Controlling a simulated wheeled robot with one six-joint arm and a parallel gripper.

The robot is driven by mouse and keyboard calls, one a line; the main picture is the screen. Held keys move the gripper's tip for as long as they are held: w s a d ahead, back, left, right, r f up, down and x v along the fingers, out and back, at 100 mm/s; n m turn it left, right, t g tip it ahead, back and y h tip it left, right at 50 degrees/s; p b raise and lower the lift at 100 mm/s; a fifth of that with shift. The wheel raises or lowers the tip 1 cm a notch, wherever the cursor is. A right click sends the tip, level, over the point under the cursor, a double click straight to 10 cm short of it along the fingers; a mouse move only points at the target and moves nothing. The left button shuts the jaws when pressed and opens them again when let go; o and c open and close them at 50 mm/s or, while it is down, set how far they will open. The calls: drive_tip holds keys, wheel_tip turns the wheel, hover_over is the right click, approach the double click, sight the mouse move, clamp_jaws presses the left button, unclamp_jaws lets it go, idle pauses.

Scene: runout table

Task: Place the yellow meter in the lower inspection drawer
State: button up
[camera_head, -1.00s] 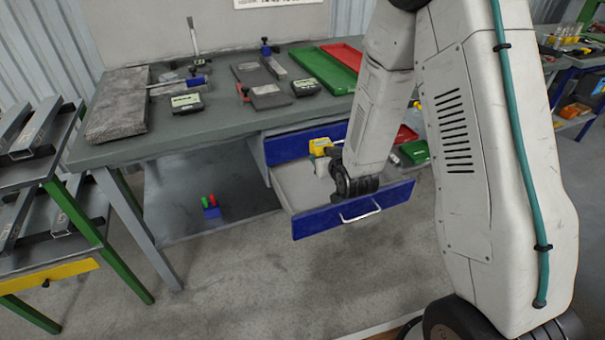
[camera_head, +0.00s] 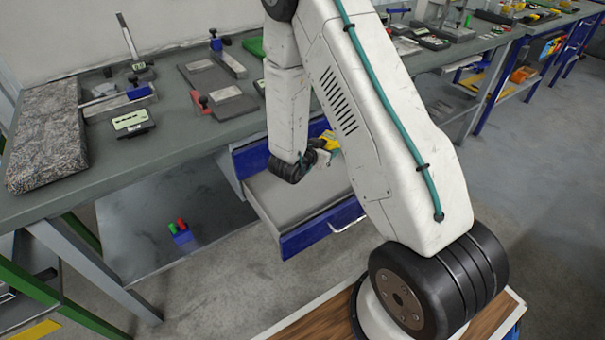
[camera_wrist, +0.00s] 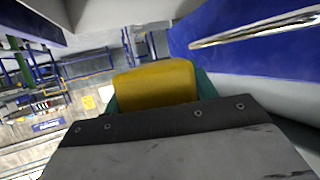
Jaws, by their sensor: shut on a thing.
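The yellow meter (camera_head: 331,141) is in my gripper (camera_head: 320,149), above the back right part of the open lower drawer (camera_head: 310,235). In the wrist view the meter (camera_wrist: 155,84) is a yellow block between teal finger pads, which close on its sides. The drawer has a blue front, a metal handle and a light grey floor, and the part of it that I see is empty. My arm covers its right part. The closed blue upper drawer (camera_head: 250,157) is behind it, partly hidden by my arm. A blue panel with a metal handle fills the wrist view's right side.
The grey table top (camera_head: 165,165) above the drawers holds a stone slab (camera_head: 45,140), a black meter (camera_head: 132,122) and several plates and tools. A small blue holder with red and green pieces (camera_head: 180,232) stands on the lower shelf. Clear floor lies in front.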

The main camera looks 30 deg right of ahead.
wheel_tip(320, 180, down, 13)
drive_tip(key=shift+f, duration=0.15)
drive_tip(key=w, duration=0.3)
drive_tip(key=shift+w, duration=0.35)
drive_tip(key=shift+w+f, duration=0.15)
drive_tip(key=shift+f, duration=0.45)
drive_tip(key=shift+f, duration=0.1)
drive_tip(key=shift+f, duration=0.5)
drive_tip(key=o, duration=1.1)
drive_tip(key=shift+s+f, duration=0.1)
drive_tip(key=shift+s, duration=0.15)
